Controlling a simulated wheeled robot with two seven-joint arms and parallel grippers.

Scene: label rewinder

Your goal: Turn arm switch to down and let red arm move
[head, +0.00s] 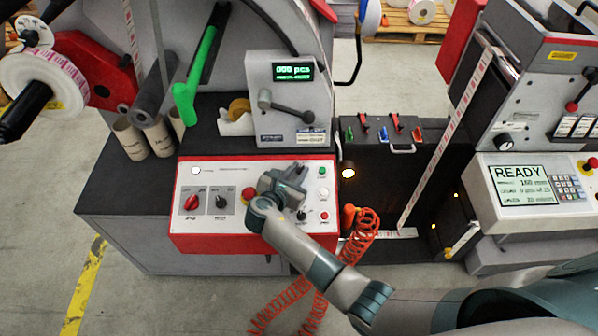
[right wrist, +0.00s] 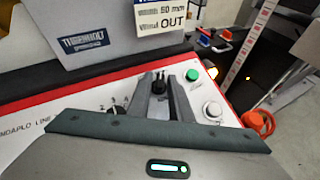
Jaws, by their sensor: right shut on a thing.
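My right gripper (head: 290,178) reaches over the white control panel (head: 232,176) with the red frame. In the right wrist view its two fingers (right wrist: 160,92) are closed around a small black switch knob (right wrist: 159,76) on the panel. The fingers and hand hide that knob in the head view. I cannot read its label or tell which way it points. The red arm (head: 104,62) is at the upper left of the machine, beside the big label roll (head: 45,82).
Near the gripper are a red emergency button (head: 249,194), a black switch (head: 301,215) and a green button (head: 322,172). A red knob (head: 191,202) sits at the panel's left. An orange coiled hose (head: 360,236) hangs right of the panel. A counter box (head: 291,100) stands behind it.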

